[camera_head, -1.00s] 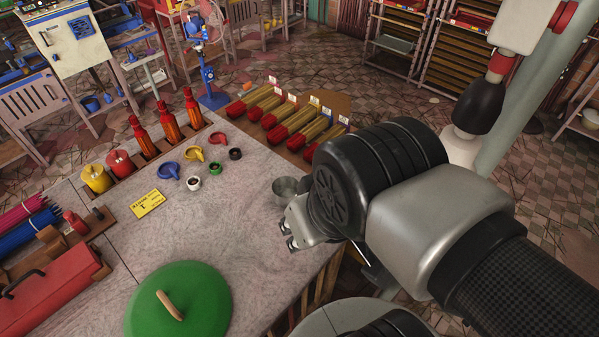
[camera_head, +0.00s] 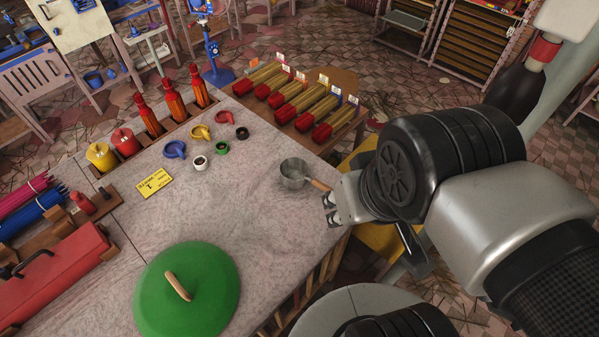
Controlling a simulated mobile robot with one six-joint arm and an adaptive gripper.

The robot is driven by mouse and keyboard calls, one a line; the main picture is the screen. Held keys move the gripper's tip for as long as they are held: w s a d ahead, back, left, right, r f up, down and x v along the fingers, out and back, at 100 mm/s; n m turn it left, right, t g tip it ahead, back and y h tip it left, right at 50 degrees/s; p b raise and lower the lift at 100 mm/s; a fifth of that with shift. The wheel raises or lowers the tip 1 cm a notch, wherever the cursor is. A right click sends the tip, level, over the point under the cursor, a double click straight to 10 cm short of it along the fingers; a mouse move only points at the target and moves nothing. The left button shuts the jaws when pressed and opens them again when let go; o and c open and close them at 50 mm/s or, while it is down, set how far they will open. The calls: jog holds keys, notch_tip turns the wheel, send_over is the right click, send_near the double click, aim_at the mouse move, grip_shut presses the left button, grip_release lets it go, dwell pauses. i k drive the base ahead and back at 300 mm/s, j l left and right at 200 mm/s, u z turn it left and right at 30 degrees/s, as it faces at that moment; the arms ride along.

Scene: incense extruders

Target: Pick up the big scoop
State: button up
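The big scoop looks to be the grey metal scoop (camera_head: 293,174) with a wooden handle, at the right edge of the pale worktable (camera_head: 235,225). Its round bowl is open upward. Its handle points right, toward my gripper, and its far end comes close to or behind the gripper. My gripper (camera_head: 330,209) is just below and right of the scoop, near the table's edge. Its two fingertips are apart with nothing seen between them. I cannot tell its height above the table.
Blue (camera_head: 175,149), yellow (camera_head: 200,133) and red (camera_head: 224,117) small scoops and several small rings lie left of the metal scoop. A green round lid (camera_head: 205,305) lies at the front. The table between lid and scoop is clear.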

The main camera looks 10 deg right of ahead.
aim_at(294, 170)
jog(key=u, duration=1.55)
jog(key=k+u, duration=0.1)
jog(key=u, duration=0.95)
jog(key=k+u, duration=0.1)
jog(key=u, duration=1.45)
jog(key=j, duration=0.35)
jog(key=j+z, duration=0.1)
jog(key=z, duration=0.35)
jog(key=j+z, duration=0.1)
jog(key=z, duration=0.35)
jog(key=j+z, duration=0.15)
jog(key=z, duration=2.7)
jog(key=i+l+z, duration=0.1)
jog(key=z, duration=0.3)
jog(key=i+l+z, duration=0.1)
jog(key=z, duration=0.35)
jog(key=i+z, duration=0.25)
jog(key=z, duration=0.15)
jog(key=k, duration=0.65)
